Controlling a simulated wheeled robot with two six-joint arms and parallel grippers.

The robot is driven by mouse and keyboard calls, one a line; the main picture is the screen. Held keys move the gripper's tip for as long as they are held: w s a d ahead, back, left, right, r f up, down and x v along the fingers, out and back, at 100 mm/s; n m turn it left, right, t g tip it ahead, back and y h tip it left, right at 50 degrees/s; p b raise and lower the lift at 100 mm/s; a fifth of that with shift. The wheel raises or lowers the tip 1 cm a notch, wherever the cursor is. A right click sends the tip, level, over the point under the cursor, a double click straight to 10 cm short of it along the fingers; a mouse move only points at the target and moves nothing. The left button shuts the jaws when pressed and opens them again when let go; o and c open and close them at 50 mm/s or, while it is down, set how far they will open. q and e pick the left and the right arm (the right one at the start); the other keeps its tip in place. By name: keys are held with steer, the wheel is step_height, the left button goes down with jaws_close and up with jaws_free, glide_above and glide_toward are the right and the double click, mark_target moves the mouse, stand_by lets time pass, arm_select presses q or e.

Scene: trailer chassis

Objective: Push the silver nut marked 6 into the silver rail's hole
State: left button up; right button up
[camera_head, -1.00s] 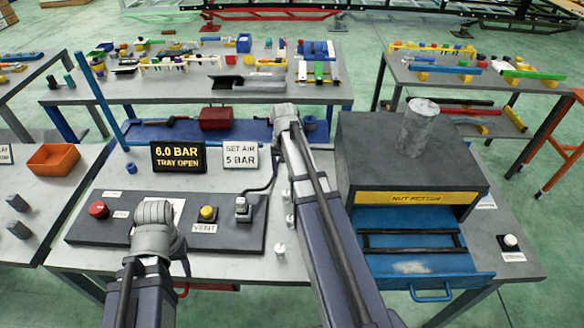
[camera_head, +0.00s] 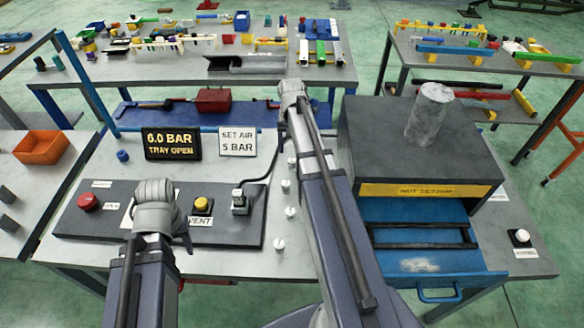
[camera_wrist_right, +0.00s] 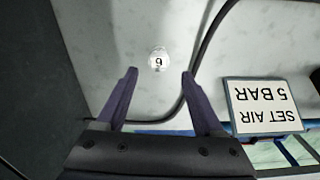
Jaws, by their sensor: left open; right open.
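The silver nut marked 6 (camera_wrist_right: 158,60) stands on the pale bench top in the right wrist view, just beyond and between the fingertips. My right gripper (camera_wrist_right: 159,74) is open and empty, its fingers not touching the nut. In the head view my right gripper (camera_head: 292,90) is over the bench; its fingertips are hidden. Several small silver nuts (camera_head: 290,212) stand beside my right arm; their marks are too small to read. I cannot tell which piece is the silver rail. My left gripper (camera_head: 165,215) is above the control panel, its fingers mostly hidden.
The nut setter (camera_head: 420,150) has its blue tray (camera_head: 430,262) pulled out. Signs read 6.0 BAR TRAY OPEN (camera_head: 171,143) and SET AIR 5 BAR (camera_head: 238,142). The panel bears red (camera_head: 87,202) and yellow (camera_head: 203,206) buttons. A black cable runs near the nut.

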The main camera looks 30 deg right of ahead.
mark_target(292, 160)
arm_select(q)
steer(key=shift+f, duration=0.1)
arm_select(e)
steer(key=shift+f, duration=0.1)
arm_select(q)
step_height(292, 160, down, 5)
steer(key=b, duration=0.5)
arm_select(e)
steer(key=f, duration=0.5)
steer(key=shift+s+f, duration=0.1)
steer(key=shift+s, duration=0.15)
jaws_close()
